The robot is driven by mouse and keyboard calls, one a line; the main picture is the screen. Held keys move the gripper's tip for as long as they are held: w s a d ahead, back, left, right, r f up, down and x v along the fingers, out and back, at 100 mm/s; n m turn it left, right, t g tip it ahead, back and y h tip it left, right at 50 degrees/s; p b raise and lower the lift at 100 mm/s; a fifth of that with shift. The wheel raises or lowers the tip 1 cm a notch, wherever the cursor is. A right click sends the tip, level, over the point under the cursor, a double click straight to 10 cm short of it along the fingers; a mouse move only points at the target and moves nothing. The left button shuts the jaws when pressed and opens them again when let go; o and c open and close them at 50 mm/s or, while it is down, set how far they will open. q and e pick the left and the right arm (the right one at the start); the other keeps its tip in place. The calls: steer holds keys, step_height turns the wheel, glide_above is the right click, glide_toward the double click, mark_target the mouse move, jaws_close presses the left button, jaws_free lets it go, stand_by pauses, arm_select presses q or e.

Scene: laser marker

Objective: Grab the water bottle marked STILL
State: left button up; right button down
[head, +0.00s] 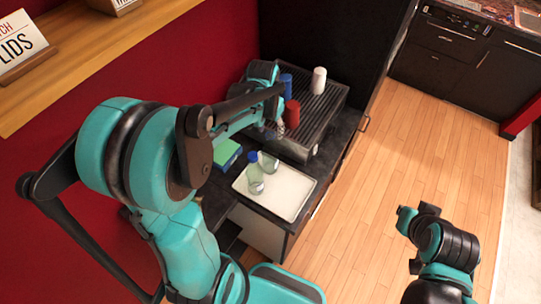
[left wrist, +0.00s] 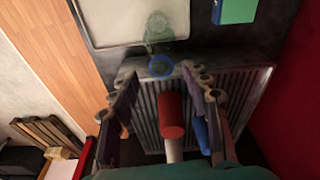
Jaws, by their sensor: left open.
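I cannot read STILL on either. In the left wrist view a blue-capped bottle (left wrist: 158,40) shows beyond the fingertips. My left gripper (head: 277,128) is over the ribbed grill, beside the red cylinder and behind the bottles, largely hidden by its arm. In the wrist view its fingers (left wrist: 167,88) are spread, with nothing gripped. My right arm shows at lower right, but its gripper does not.
A red cylinder (head: 292,114), a blue one (head: 286,85) and a white one (head: 319,80) stand on the ribbed grill (head: 322,108). The pale tray (head: 290,198) has free room at right. A green-topped box (head: 226,153) lies left of the bottles, by the red wall.

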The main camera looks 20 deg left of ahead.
mark_target(270, 133)
arm_select(q)
steer(key=f, duration=0.3)
steer(key=shift+w+a+f, duration=0.1)
steer(key=shift+w+f, duration=0.25)
steer(key=shift+s, duration=0.1)
steer(key=shift+r, duration=0.1)
steer(key=shift+c, duration=0.3)
jaws_close()
